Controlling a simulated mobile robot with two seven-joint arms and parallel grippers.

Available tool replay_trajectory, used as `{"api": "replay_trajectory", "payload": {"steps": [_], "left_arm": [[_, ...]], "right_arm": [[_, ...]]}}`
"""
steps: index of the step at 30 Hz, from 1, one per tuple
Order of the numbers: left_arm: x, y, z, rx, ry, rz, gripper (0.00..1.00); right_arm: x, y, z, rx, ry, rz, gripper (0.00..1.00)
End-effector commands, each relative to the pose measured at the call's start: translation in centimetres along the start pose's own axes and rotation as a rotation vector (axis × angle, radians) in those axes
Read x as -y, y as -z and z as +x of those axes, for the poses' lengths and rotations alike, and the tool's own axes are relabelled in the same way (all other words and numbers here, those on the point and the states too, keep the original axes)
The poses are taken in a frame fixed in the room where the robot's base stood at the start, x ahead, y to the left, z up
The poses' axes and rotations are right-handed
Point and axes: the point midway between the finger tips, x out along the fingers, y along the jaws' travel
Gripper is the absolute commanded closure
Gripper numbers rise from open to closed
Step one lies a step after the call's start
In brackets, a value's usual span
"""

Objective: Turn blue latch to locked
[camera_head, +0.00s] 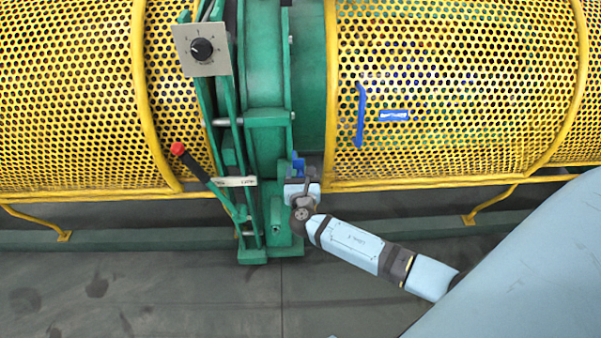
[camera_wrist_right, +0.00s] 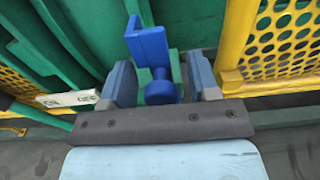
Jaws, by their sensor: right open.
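The blue latch (camera_wrist_right: 152,62) shows in the right wrist view as a blue block on a rounded blue knob, in front of a green machine part. In the head view a small bit of the latch (camera_head: 298,163) shows just above my right gripper. My right gripper (camera_wrist_right: 160,85) is open, with one finger on each side of the latch's knob. In the head view the right gripper (camera_head: 300,183) is at the lower end of the green frame. My left gripper is not in view.
Yellow perforated guards (camera_head: 450,90) flank the green frame (camera_head: 265,100). A red-tipped lever (camera_head: 178,149) and a dial plate (camera_head: 203,48) are on its left. A blue handle (camera_head: 360,115) is on the right guard. The grey floor (camera_head: 150,290) in front is clear.

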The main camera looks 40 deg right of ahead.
Motion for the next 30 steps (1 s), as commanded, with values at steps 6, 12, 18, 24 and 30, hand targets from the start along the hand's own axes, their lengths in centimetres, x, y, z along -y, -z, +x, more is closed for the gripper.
{"api": "replay_trajectory", "payload": {"steps": [6,12,18,24,30], "left_arm": [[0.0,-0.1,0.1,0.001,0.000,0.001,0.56],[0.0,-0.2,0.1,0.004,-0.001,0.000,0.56],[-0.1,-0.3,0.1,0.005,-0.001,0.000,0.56],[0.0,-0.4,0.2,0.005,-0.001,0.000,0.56],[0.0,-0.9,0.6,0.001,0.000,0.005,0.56]], "right_arm": [[0.0,0.0,0.6,-0.001,0.001,0.000,0.45],[0.0,0.0,0.6,0.000,0.000,0.001,0.54],[0.0,0.0,0.6,0.000,0.000,0.001,1.00],[-0.1,0.1,0.7,0.000,0.000,0.006,1.00],[-0.5,0.3,1.5,0.000,0.000,0.056,1.00]]}}
